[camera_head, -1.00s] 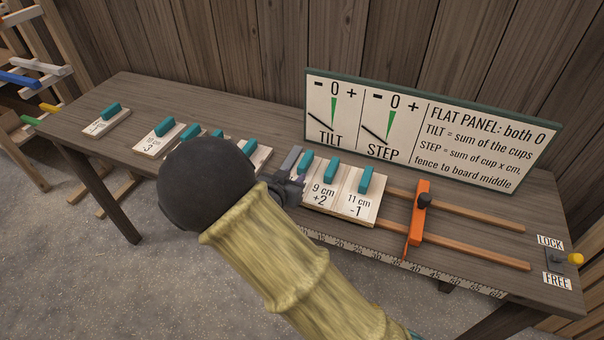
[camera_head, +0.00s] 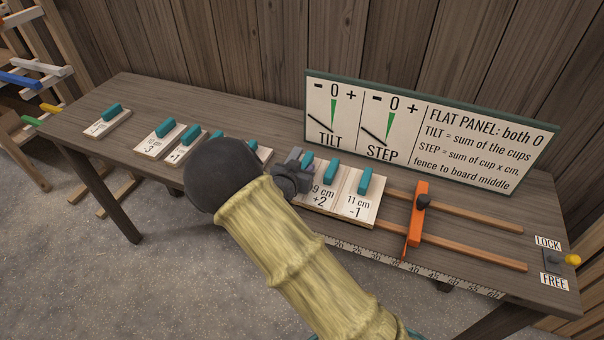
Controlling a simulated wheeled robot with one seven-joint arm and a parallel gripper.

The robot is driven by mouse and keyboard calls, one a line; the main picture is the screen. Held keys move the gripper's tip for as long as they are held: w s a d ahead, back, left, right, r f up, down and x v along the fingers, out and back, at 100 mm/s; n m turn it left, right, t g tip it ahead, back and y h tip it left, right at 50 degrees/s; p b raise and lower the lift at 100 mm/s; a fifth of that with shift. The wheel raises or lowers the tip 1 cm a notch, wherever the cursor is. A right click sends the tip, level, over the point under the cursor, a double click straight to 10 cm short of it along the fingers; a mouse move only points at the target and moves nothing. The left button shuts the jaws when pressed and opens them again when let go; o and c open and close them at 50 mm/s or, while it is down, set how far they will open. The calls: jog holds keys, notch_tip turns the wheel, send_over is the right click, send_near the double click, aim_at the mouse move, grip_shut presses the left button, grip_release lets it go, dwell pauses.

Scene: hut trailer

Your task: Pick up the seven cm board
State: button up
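No label reading seven cm is legible. In the head view, several pale boards with teal handles lie on the bench. Against the rails are a board marked 9 cm +2 (camera_head: 321,196) and a board marked 11 cm -1 (camera_head: 356,207). Another teal handle (camera_head: 307,166) stands just left of the 9 cm board's handle, its board mostly hidden behind my gripper. My gripper (camera_head: 303,179) is at that handle, beside the 9 cm board; whether it touches or grips is unclear. To the left lie a -3 board (camera_head: 152,146), a +1 board (camera_head: 176,158) and others partly hidden by my arm.
An orange fence (camera_head: 417,220) sits across two wooden rails (camera_head: 470,215) right of the boards. A sign (camera_head: 430,125) with TILT and STEP dials stands behind. A LOCK/FREE lever with a yellow knob (camera_head: 572,259) is at the right. A ruler (camera_head: 430,270) runs along the front edge.

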dwell(0.5)
grip_shut()
jog(key=shift+r, duration=0.1)
notch_tip(320, 180, up, 10)
jog(key=shift+f, duration=0.1)
dwell(0.4)
jog(key=shift+w, duration=0.1)
dwell(0.4)
